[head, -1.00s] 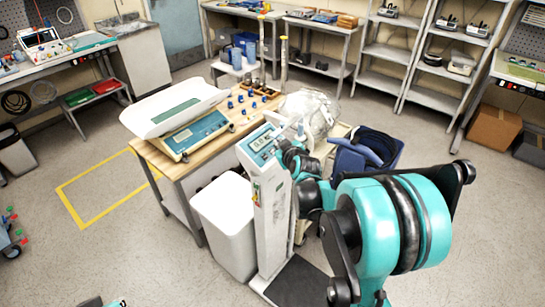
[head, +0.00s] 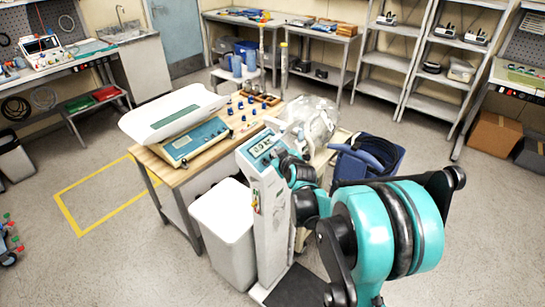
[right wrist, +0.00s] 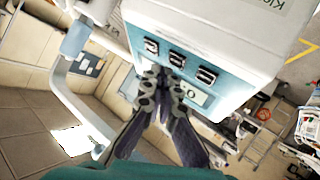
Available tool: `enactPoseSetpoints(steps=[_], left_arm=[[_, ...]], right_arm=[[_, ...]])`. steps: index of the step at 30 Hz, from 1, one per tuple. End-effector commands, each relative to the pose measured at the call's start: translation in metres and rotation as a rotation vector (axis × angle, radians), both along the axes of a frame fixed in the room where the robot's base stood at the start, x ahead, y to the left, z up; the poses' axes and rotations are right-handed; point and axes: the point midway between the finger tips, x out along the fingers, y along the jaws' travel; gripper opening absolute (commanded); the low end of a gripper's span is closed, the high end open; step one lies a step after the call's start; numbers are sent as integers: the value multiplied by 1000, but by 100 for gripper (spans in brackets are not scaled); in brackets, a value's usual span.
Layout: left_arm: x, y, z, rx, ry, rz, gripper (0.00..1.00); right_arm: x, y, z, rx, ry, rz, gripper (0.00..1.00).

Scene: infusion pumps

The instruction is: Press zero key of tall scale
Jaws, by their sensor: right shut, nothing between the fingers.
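The tall scale (head: 270,220) is a pale column with a tilted blue-and-white head, standing right of a white bin. Its display panel (head: 262,147) faces up toward me. My right gripper (head: 281,157) is at the right side of that panel, shut and empty. The right wrist view shows three dark keys (right wrist: 177,59) in a row on the scale's head, with part of the display beside them. The shut fingertips (right wrist: 165,73) are close to the middle key; I cannot tell whether they touch it. Key labels are not readable. My left gripper is out of view.
A white bin (head: 225,226) stands left of the column. A wooden-topped table (head: 198,174) with a baby scale (head: 178,118) is behind it. A clear bag (head: 312,118) and a blue container (head: 368,160) are close behind my right arm. Open floor lies left.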

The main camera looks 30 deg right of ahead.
Motion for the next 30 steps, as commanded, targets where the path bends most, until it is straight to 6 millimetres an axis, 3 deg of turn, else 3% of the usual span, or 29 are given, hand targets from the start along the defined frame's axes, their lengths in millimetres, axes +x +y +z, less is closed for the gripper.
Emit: enactPoseSetpoints(steps=[30], left_arm=[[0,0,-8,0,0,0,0]], right_arm=[[4,2,-8,0,0,0,0]])
